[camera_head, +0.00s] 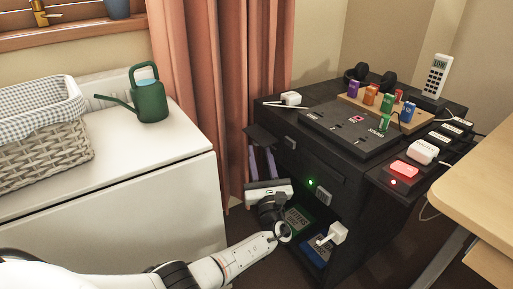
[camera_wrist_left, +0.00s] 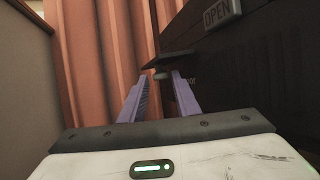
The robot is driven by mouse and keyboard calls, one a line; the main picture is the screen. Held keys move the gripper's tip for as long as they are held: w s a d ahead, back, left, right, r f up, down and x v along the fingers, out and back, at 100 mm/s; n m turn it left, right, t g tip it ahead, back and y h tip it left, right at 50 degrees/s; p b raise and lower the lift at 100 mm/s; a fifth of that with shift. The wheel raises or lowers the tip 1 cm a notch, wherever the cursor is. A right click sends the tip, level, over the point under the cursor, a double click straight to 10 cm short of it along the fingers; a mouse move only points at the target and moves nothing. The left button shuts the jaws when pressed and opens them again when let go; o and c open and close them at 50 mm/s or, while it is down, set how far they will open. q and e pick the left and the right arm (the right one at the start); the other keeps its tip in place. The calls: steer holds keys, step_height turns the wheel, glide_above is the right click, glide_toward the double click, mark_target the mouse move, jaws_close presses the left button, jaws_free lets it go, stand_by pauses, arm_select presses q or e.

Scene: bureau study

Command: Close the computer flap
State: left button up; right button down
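A thin dark flap (camera_head: 262,138) juts out level from the left side of the black cabinet (camera_head: 352,215). It also shows edge-on in the left wrist view (camera_wrist_left: 172,57), with a small grey knob (camera_wrist_left: 161,75) under it. I cannot tell for certain that it is the computer flap. My left gripper (camera_head: 262,158) points up just below this flap, beside the cabinet's left face. Its purple fingers are apart, with nothing seen held between them; in the left wrist view the fingers (camera_wrist_left: 160,90) sit below the knob. I cannot tell whether they touch it. My right gripper is not in view.
A white chest (camera_head: 110,215) with a wicker basket (camera_head: 42,140) and green watering can (camera_head: 150,100) stands left. A pink curtain (camera_head: 215,90) hangs behind the gripper. The cabinet top holds several gadgets. A wooden desk (camera_head: 480,175) is at right.

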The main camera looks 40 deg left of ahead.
arm_select(q)
steer(key=shift+x, duration=0.85)
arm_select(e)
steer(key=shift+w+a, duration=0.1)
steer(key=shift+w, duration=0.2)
